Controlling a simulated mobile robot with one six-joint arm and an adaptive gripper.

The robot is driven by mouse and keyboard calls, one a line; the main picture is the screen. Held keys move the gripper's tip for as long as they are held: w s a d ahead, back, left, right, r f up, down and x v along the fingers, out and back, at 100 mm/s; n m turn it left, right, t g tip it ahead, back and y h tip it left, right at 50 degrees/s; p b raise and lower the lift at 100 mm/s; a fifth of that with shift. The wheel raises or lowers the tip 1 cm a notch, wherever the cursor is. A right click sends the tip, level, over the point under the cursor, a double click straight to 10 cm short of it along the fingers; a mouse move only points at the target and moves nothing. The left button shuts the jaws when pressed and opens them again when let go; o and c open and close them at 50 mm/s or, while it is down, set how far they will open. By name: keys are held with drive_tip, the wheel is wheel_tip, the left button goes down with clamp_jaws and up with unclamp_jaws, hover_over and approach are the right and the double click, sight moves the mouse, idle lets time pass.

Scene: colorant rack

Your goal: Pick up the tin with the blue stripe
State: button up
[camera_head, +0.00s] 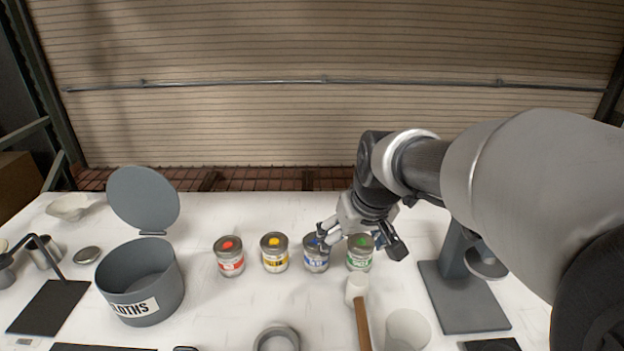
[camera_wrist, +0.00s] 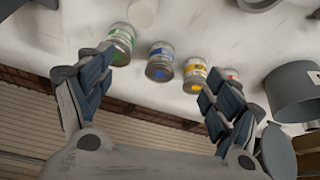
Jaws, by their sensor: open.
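The tin with the blue stripe (camera_head: 316,257) stands on the white table, third from the left in a row of tins. In the wrist view the blue-striped tin (camera_wrist: 160,63) shows ahead of my gripper, between the finger directions. My gripper (camera_head: 328,236) is open and empty, above the table near the blue and green tins. In the wrist view my gripper (camera_wrist: 155,90) has its fingers spread wide. The green-striped tin (camera_head: 360,256) stands right of the blue one. The yellow-striped tin (camera_head: 274,256) and red-striped tin (camera_head: 230,262) stand to its left.
An open grey cloths bin (camera_head: 140,285) stands at the left. A mallet (camera_head: 361,310) lies in front of the green tin, beside a white cup (camera_head: 408,330). A dark stand (camera_head: 460,295) is at the right. A grey ring-shaped object (camera_head: 277,338) is at the front.

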drive_tip(key=n+p, duration=0.1)
drive_tip(key=p, duration=0.1)
approach(318, 247)
drive_tip(key=b+x, duration=0.3)
drive_tip(key=x, duration=0.6)
drive_tip(key=shift+w+d+f+b, duration=0.1)
drive_tip(key=shift+w+f+b, duration=0.15)
drive_tip(key=shift+w+b, duration=0.05)
drive_tip(key=shift+w+f, duration=0.3)
drive_tip(key=shift+f, duration=0.25)
drive_tip(key=x, duration=0.1)
drive_tip(key=b+x, duration=0.1)
drive_tip(key=x, duration=0.1)
drive_tip(key=b+x, duration=0.1)
drive_tip(key=shift+s+f, duration=0.2)
drive_tip(key=shift+f, duration=0.2)
drive_tip(key=shift+w+f, duration=0.25)
drive_tip(key=shift+r, duration=0.1)
drive_tip(key=shift+c, duration=0.3)
drive_tip(key=c, duration=1.2)
drive_tip(key=shift+c, duration=0.3)
